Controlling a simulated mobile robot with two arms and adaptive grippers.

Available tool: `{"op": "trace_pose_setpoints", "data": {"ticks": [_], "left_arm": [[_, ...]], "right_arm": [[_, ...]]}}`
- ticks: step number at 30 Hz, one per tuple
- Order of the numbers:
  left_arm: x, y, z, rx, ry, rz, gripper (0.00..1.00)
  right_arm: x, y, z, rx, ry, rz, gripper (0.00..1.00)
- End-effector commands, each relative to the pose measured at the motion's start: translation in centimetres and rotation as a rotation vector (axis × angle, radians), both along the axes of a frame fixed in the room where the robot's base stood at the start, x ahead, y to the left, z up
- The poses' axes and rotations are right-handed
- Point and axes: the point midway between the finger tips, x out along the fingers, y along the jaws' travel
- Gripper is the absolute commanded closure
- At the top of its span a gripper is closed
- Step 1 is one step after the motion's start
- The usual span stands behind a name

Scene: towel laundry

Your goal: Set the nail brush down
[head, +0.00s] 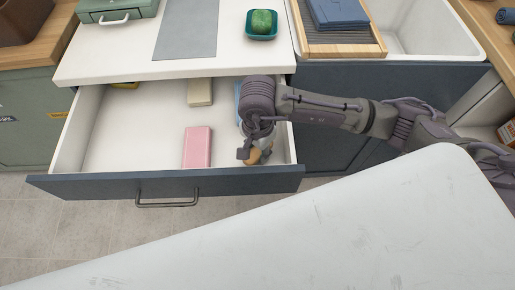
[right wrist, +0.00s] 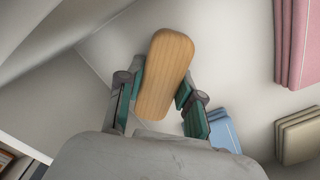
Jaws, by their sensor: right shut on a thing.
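The nail brush has a rounded, light wooden back (right wrist: 165,72). It shows between the two fingers of my right gripper (right wrist: 160,92) in the right wrist view, and the gripper is shut on it. In the head view the right gripper (head: 254,152) points down into the right end of the open drawer (head: 110,186). The brush (head: 254,156) shows there only in part, mostly covered by the gripper. I cannot tell whether the brush touches the drawer floor. My left gripper is not in view.
In the drawer lie a folded pink towel (head: 197,148), a beige one (head: 200,92), a blue one (right wrist: 224,133) and a yellow thing (head: 125,86). The drawer floor left of the pink towel is clear. A teal dish (head: 262,35) with a green lump stands on the counter above.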

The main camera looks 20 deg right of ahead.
Motion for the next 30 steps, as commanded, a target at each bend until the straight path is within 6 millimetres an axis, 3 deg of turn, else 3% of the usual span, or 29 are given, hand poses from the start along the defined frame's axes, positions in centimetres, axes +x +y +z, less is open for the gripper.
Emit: {"op": "trace_pose_setpoints", "data": {"ticks": [12, 13, 17, 30], "left_arm": [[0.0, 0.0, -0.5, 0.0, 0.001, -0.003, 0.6], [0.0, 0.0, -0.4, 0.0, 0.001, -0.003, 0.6], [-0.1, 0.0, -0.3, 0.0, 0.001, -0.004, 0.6], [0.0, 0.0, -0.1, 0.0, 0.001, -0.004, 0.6]], "right_arm": [[0.0, 0.0, -1.0, 0.0, -0.002, 0.002, 0.97], [0.0, 0.0, -0.8, 0.001, -0.002, 0.002, 0.61], [0.0, 0.0, -0.8, 0.001, -0.002, 0.001, 0.39], [0.1, 0.0, 0.2, 0.001, -0.004, 0.002, 0.39]]}}
